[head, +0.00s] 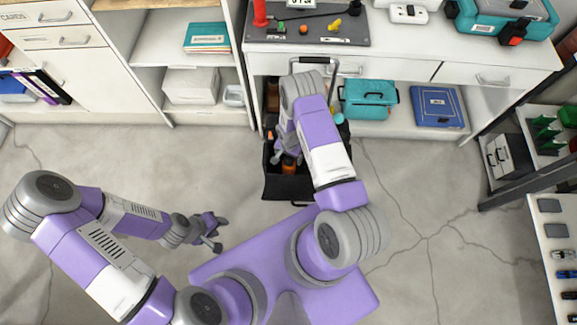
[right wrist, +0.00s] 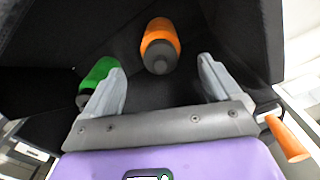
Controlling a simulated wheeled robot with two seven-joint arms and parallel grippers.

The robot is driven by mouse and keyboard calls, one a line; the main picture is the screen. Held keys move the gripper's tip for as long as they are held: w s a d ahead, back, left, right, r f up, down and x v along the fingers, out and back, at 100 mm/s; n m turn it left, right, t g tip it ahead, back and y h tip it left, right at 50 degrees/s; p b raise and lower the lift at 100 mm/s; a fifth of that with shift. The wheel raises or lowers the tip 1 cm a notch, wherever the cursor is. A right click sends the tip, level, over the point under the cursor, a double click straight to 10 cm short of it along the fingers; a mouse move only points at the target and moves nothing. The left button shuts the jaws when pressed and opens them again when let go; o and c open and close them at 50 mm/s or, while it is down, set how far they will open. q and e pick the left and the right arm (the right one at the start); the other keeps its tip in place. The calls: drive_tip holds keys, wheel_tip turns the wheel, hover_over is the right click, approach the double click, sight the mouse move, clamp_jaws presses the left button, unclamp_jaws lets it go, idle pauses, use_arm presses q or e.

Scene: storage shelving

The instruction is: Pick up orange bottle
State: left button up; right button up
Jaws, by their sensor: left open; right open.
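The orange bottle (right wrist: 160,38) with a grey cap lies in a dark container, ahead of and between the fingers of my right gripper (right wrist: 160,68) in the right wrist view. The fingers are apart with nothing between them; I cannot tell the exact gap to the bottle. In the head view the orange bottle (head: 289,167) shows partly inside the black container (head: 290,190), beside my right gripper (head: 281,158), which my arm partly hides. My left gripper (head: 217,232) is open and empty above the floor at the left.
A green bottle (right wrist: 100,75) lies close to the left finger in the container. An orange handle-like object (right wrist: 288,138) is at the right in the wrist view. The container stands before a white workbench (head: 390,65) with a teal case (head: 368,98) underneath. Open floor lies right.

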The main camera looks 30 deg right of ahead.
sight(289, 158)
wheel_tip(289, 158, down, 5)
drive_tip(key=shift+f+b, duration=0.1)
drive_tip(key=shift+b, duration=1.15)
drive_tip(key=c, duration=1.7)
